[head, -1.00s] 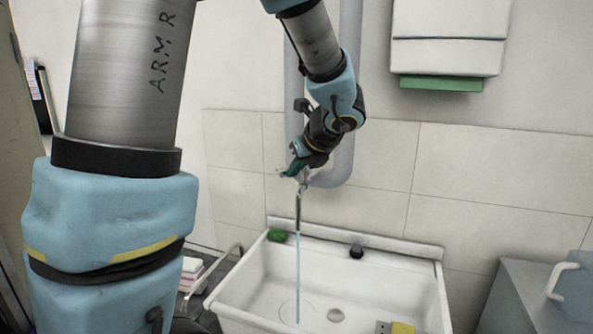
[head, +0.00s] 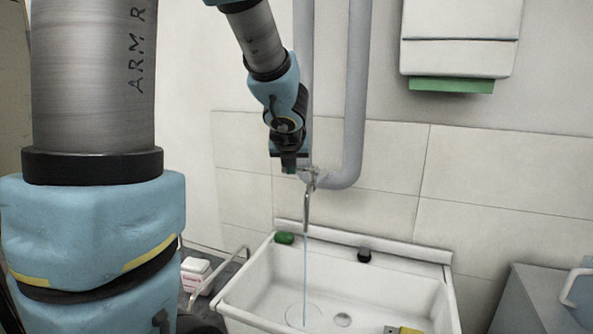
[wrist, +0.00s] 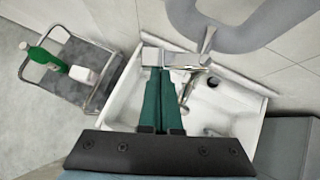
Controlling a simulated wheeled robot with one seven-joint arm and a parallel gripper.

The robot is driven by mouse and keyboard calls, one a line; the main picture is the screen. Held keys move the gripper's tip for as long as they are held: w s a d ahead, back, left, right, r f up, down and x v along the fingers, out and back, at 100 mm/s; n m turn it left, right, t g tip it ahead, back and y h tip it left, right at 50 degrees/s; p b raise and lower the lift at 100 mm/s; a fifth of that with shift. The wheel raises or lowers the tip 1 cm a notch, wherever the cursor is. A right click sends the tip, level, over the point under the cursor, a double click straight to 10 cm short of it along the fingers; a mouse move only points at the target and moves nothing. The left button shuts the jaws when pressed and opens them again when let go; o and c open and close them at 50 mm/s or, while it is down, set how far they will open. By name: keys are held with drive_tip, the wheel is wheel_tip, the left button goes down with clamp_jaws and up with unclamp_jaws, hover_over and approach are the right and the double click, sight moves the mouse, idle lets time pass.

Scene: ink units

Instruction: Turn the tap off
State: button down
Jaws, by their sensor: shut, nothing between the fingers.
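The metal tap (head: 308,193) is on the wall above the white sink (head: 262,285). A thin stream of water (head: 304,275) runs from its spout into the basin. My gripper (head: 289,168) points down just left of the tap's top in the head view. In the wrist view, the green fingers of my gripper (wrist: 164,70) are together, with nothing seen between them. Silver metal parts of the tap (wrist: 184,82) show at and right of the fingertips. I cannot tell whether the fingers touch the tap or exactly how its handle is turned.
A grey pipe (head: 355,120) runs down the wall close behind the tap. A trolley (wrist: 45,85) with a green bottle stands left. A dispenser (head: 460,45) hangs at upper right.

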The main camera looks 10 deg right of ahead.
drive_tip(key=shift+w+a, duration=0.2)
drive_tip(key=shift+w, duration=0.5)
drive_tip(key=shift+d, duration=0.1)
drive_tip(key=shift+s+d, duration=0.4)
drive_tip(key=shift+d, duration=0.2)
drive_tip(key=shift+s, duration=0.1)
